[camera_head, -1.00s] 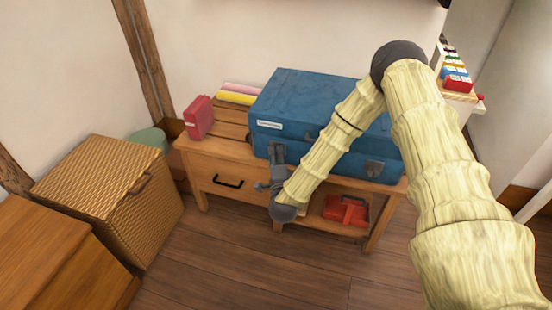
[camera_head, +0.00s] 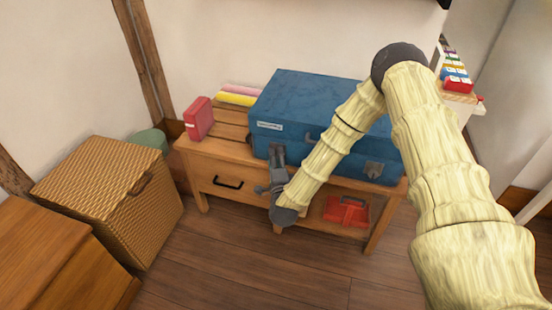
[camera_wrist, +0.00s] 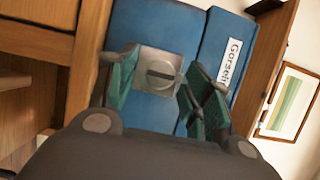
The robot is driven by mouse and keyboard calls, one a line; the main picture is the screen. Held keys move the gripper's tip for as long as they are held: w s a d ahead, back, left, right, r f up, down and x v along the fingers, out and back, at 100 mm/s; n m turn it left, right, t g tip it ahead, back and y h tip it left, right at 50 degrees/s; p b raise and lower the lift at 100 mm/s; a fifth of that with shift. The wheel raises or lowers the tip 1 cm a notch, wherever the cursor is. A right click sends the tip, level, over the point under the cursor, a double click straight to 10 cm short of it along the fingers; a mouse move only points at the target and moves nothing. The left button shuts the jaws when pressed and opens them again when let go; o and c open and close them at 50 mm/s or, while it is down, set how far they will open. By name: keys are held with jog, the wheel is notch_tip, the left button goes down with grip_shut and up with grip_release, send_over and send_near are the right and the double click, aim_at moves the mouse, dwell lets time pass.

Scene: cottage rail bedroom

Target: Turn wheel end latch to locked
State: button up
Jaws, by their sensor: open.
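A blue case (camera_head: 300,100) lies on a low wooden bench. In the wrist view a square metal latch plate (camera_wrist: 148,83) with a round slotted knob (camera_wrist: 161,74) sits on the blue case front (camera_wrist: 133,22). The slot runs roughly across the picture. My gripper (camera_wrist: 163,80) is open, with green-padded fingers on either side of the knob; I cannot tell whether they touch it. In the head view my gripper (camera_head: 278,165) is at the left part of the case front and hides that latch. A second latch (camera_head: 373,170) shows on the right part of the front.
The bench (camera_head: 198,158) has a drawer with a black handle (camera_head: 228,184). A red box (camera_head: 198,118) and yellow and pink bars (camera_head: 238,98) lie left of the case. A red item (camera_head: 346,210) sits on the shelf below. A wicker hamper (camera_head: 110,190) stands left.

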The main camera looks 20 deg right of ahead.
jog(key=v, duration=1.1)
jog(key=shift+s, duration=0.15)
jog(key=s+a+f+n+g+y, duration=0.4)
jog(key=s+f+n, duration=0.3)
jog(key=f, duration=0.3)
jog(key=s+f+n+g+y, duration=0.1)
jog(key=s+f+n+g, duration=0.3)
jog(key=s, duration=0.3)
jog(key=s+f+n+g, duration=0.4)
jog(key=s+f, duration=0.1)
jog(key=s, duration=0.2)
jog(key=s+d+n+g+h, duration=0.1)
jog(key=s+d+n+g, duration=0.2)
jog(key=s, duration=0.5)
jog(key=s+d+n+g, duration=0.2)
jog(key=s+d+g, duration=0.1)
jog(key=s, duration=0.4)
notch_tip(320, 180, up, 18)
jog(key=p, duration=1.8)
jog(key=shift+d+p, duration=0.15)
jog(key=shift+p, duration=0.15)
